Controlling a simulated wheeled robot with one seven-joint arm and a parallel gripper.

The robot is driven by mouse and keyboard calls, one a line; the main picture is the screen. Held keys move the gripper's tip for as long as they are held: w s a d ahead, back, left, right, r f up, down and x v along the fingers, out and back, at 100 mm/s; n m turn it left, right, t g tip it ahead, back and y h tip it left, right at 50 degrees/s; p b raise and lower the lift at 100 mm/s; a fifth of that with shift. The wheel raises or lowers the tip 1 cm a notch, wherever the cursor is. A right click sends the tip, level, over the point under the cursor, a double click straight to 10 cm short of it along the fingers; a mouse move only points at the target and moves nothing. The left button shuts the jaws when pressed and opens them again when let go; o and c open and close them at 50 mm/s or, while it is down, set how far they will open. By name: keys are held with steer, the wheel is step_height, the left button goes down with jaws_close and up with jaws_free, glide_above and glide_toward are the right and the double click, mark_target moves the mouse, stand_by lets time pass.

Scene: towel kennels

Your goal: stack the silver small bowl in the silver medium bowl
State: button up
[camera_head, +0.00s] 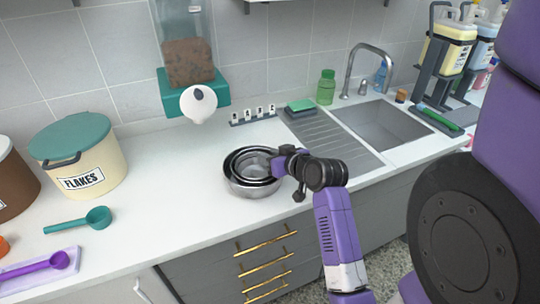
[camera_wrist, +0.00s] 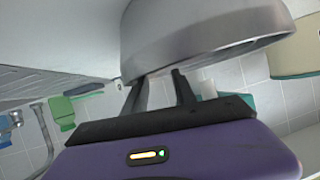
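Silver bowls sit nested on the white counter beside the sink. The large outer bowl (camera_head: 250,189) holds a smaller silver bowl (camera_head: 254,163), with more than one rim showing inside. I cannot clearly tell the medium and small bowls apart. My gripper (camera_head: 279,164) is at the right side of the nest, low over its rim. In the wrist view a silver bowl wall (camera_wrist: 205,35) fills the top, and my gripper's two fingers (camera_wrist: 163,76) reach up to it. The fingers stand apart with a gap between them; their tips are partly hidden by the bowl.
A flakes canister (camera_head: 82,165), a teal scoop (camera_head: 85,220) and a purple scoop (camera_head: 40,267) are at the left. A food dispenser (camera_head: 190,90) stands behind the bowls. The drainboard and sink (camera_head: 385,128) lie right. Counter left of the bowls is clear.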

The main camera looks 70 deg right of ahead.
steer(key=shift+r, duration=0.3)
steer(key=r+v, duration=0.1)
steer(key=v, duration=1.1)
steer(key=shift+n+t+y, duration=0.3)
steer(key=shift+y, duration=0.1)
steer(key=w+a+f, duration=0.1)
steer(key=a, duration=0.1)
steer(key=w+a+f, duration=0.1)
steer(key=a+f, duration=0.1)
steer(key=w+a+f, duration=0.1)
steer(key=a, duration=0.1)
steer(key=shift+w+a+f, duration=0.25)
steer(key=shift+a, duration=0.15)
steer(key=a+f+n+t+y, duration=0.15)
steer(key=a+f, duration=0.25)
steer(key=a, duration=0.7)
steer(key=s+a+r+n+t+y, duration=0.1)
steer(key=s+a+n+y, duration=0.2)
steer(key=s+a, duration=0.2)
steer(key=s+a+r+n+t+y, duration=0.1)
steer(key=s+a+n+y, duration=0.2)
steer(key=a, duration=0.9)
steer(key=shift+s+r+n+t, duration=0.35)
steer(key=shift+s+r+n, duration=0.1)
steer(key=shift+s, duration=0.45)
steer(key=shift+a, duration=0.15)
